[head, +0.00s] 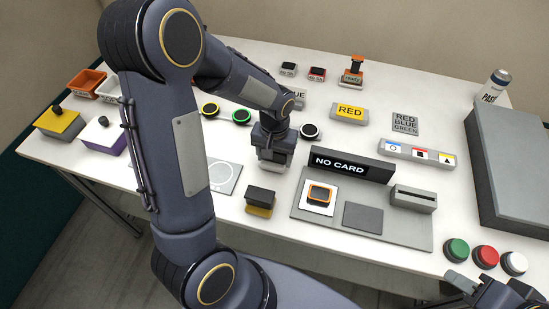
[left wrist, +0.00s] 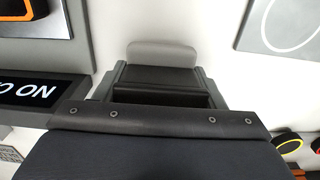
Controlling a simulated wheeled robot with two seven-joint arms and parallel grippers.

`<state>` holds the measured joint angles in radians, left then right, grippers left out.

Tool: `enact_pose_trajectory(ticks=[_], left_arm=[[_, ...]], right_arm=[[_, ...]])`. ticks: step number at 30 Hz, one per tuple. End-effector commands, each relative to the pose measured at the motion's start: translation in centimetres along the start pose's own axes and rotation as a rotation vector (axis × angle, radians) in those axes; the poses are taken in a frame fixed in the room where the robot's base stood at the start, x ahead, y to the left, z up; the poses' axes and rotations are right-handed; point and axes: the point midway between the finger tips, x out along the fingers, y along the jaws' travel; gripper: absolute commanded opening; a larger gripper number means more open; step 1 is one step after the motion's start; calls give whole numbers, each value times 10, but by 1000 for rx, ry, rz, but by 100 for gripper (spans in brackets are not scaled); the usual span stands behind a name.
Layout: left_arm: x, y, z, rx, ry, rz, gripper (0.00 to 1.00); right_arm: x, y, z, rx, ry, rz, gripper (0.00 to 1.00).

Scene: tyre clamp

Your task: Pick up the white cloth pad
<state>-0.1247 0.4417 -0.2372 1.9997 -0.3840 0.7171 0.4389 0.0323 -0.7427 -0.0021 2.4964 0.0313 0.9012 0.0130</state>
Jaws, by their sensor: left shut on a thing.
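My left gripper (head: 274,158) is over the middle of the table, pointing down. It is shut, and in the left wrist view its dark jaws (left wrist: 158,88) show with a pale grey, rounded pad (left wrist: 162,53) sticking out beyond them. This looks like the white cloth pad, held between the jaws; most of it is hidden by the gripper. In the head view the pad cannot be made out clearly. My right gripper (head: 492,292) is partly in view at the lower right corner, away from the pad; its jaw state is unclear.
A black-and-yellow block (head: 260,200) stands just in front of my left gripper. The NO CARD sign (head: 350,165) and a grey board (head: 405,235) are to its right. Round black-topped pucks (head: 241,117) lie behind. Coloured buttons (head: 485,257) sit near my right gripper.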

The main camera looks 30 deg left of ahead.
Motion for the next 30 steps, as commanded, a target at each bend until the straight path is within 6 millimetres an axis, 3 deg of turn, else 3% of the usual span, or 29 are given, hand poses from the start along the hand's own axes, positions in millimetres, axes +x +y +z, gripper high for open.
enact_pose_trajectory(ticks=[3,11,15,21,30], left_arm=[[-23,-1,2,0,9,4,39],[-81,-27,50,-2,10,6,39],[-94,-44,81,-3,7,4,39],[-108,-59,110,-1,5,3,39],[-116,-67,124,0,1,1,39]], right_arm=[[2,1,1,0,0,0,36],[8,4,4,0,0,0,36],[12,5,6,0,0,0,36],[14,6,7,0,0,0,36],[14,7,7,0,0,0,36]])
